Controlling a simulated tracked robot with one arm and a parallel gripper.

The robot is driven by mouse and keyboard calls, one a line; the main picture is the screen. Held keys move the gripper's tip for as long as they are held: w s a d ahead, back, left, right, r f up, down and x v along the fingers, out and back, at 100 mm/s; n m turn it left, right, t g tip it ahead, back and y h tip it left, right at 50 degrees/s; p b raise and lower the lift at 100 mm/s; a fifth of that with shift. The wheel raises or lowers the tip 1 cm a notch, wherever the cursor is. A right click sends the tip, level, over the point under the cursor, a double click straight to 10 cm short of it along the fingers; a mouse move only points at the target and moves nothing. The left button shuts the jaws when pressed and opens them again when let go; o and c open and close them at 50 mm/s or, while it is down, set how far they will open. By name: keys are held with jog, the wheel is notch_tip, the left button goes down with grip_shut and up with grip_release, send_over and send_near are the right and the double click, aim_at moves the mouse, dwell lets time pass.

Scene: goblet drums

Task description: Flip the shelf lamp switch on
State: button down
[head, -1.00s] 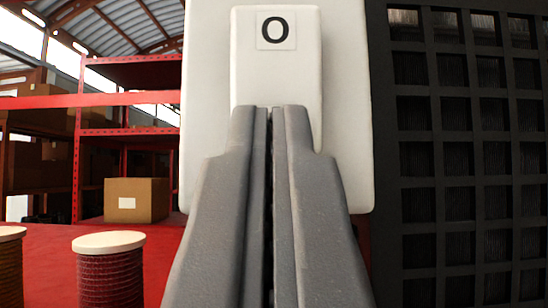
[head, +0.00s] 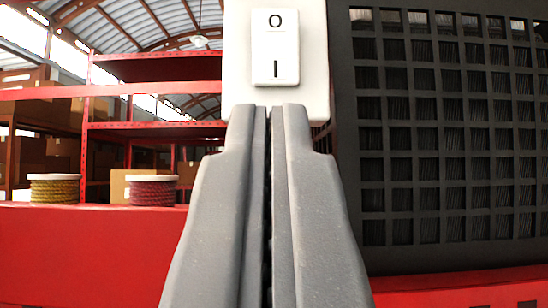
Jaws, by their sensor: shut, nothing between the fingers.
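The lamp switch is a white rocker (head: 275,48) on a larger white plate (head: 238,60), upright at the top centre of the head view. The rocker has an O mark at its upper end and an I mark at its lower end. Which way it is tilted is hard to tell. My gripper (head: 268,108) is shut and empty, its tips pointing forward just below the rocker in the picture. The tips cover the bottom edge of the plate. They look apart from the rocker.
A dark grid panel (head: 450,128) stands close on the right. Two rope spools, one yellow (head: 55,190) and one dark red (head: 152,191), stand on the red surface (head: 90,245) at left. Red racks with cardboard boxes (head: 122,184) are farther back.

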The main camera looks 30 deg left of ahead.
jog(key=f, duration=0.1)
jog(key=s+f, duration=0.1)
jog(key=d+f, duration=0.1)
jog(key=shift+s+b, duration=0.3)
jog(key=shift+b, duration=0.05)
jog(key=s+d+f+m+g+h+b, duration=0.3)
jog(key=s+d+f+m+h+b, duration=0.25)
jog(key=d+h, duration=0.45)
jog(key=s+f+g+h+b, duration=0.3)
jog(key=s+f+g+b, duration=0.1)
jog(key=s+f, duration=0.5)
jog(key=shift+s+d+m+g, duration=0.25)
jog(key=shift+s+m+g, duration=0.1)
jog(key=shift+s, duration=0.35)
